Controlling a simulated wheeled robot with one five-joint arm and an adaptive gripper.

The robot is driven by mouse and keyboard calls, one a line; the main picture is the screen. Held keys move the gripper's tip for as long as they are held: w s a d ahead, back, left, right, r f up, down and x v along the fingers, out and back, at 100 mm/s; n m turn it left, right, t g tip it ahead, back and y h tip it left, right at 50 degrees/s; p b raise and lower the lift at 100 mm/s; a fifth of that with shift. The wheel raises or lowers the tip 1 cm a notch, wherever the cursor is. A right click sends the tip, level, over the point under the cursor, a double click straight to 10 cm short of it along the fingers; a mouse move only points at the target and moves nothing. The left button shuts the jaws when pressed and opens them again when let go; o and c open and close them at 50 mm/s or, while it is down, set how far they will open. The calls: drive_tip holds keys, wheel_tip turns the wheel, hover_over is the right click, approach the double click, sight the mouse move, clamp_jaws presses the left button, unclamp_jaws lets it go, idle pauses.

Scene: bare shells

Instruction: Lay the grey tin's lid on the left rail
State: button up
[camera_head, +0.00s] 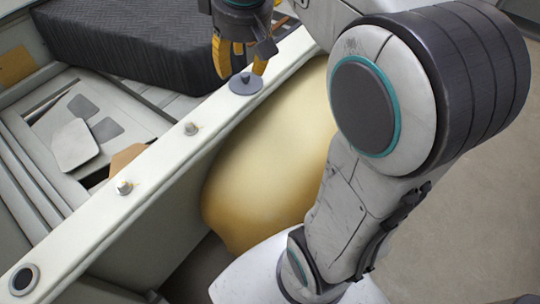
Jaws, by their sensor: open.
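A small round grey lid (245,87) with a knob on top lies flat on the pale left rail (160,161), towards the rail's upper end. My gripper (241,72) is open, with its two orange fingers pointing down. The fingertips are just above the lid, one on each side of its knob. I cannot tell whether they touch it. The grey tin itself does not show in this view.
A large gold rounded shape (270,150) bulges on the rail's right side.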

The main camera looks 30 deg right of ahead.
drive_tip(key=s+a+f+m+t, duration=0.1)
drive_tip(key=s+f, duration=0.4)
drive_tip(key=s, duration=0.2)
drive_tip(key=s+a+f+t, duration=0.1)
drive_tip(key=s+a+f, duration=0.1)
drive_tip(key=s+f, duration=0.3)
drive_tip(key=s, duration=0.3)
drive_tip(key=shift+s+m, duration=0.25)
drive_tip(key=shift+m, duration=0.15)
drive_tip(key=f+b, duration=0.4)
drive_tip(key=f, duration=0.1)
drive_tip(key=shift+w, duration=0.2)
